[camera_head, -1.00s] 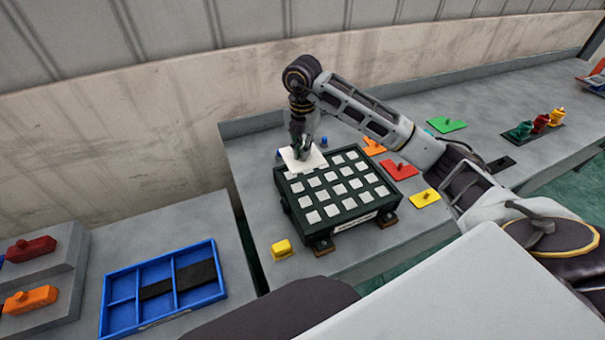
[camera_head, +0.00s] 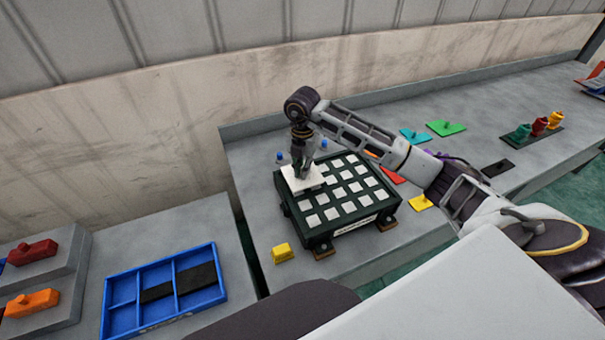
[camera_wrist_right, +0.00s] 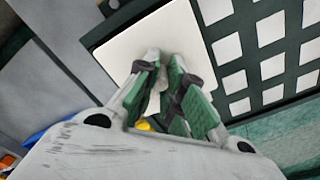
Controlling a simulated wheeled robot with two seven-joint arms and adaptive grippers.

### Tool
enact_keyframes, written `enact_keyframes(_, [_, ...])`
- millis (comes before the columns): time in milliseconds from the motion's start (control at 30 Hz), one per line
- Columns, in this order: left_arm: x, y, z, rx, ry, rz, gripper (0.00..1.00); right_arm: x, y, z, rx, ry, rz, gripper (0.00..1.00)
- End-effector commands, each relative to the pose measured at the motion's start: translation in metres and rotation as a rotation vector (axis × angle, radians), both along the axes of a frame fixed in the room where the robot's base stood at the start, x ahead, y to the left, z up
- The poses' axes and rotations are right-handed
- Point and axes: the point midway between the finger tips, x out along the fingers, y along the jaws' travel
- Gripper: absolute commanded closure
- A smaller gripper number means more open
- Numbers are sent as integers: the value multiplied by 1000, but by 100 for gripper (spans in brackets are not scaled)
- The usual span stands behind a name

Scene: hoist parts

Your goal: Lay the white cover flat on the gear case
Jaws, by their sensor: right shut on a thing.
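The white cover (camera_head: 298,182) is a flat, pale square plate over the back left part of the gear case. It also shows in the right wrist view (camera_wrist_right: 183,35). My right gripper (camera_head: 302,175) is shut on the middle of the cover from above. The gear case (camera_head: 285,207) is a dark green box with a grid of white squares on top and a label on its front. I cannot tell whether the cover touches the top. In the right wrist view, the green fingers (camera_wrist_right: 158,88) meet at the cover. My left gripper is not in view.
A yellow block (camera_head: 282,253) sits left of the case. Blue pegs (camera_head: 280,156) stand behind it. Red (camera_head: 393,175), yellow (camera_head: 420,202), teal (camera_head: 415,135) and green (camera_head: 446,127) plates lie to the right. A blue tray (camera_head: 122,318) is on the left table.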

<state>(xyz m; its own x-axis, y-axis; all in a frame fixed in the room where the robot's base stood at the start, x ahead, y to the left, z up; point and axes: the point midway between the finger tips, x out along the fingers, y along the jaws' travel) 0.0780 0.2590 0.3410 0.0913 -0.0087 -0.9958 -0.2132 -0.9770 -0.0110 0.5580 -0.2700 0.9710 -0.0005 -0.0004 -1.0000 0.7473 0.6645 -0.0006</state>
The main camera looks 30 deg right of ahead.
Motion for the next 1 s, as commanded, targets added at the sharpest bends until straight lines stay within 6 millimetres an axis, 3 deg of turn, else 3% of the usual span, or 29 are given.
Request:
enact_keyframes(267, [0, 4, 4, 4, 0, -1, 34, 0, 0, -25, 0, 0, -1, 100])
enact_keyframes(733, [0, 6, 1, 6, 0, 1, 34, 0, 0, -30, 0, 0, 0, 100])
enact_keyframes(767, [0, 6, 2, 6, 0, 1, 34, 0, 0, -30, 0, 0, 0, 87])
enact_keyframes(900, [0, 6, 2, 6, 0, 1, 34, 0, 0, -30, 0, 0, 0, 69])
enact_keyframes(1000, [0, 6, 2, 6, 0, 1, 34, 0, 0, -30, 0, 0, 0, 68])
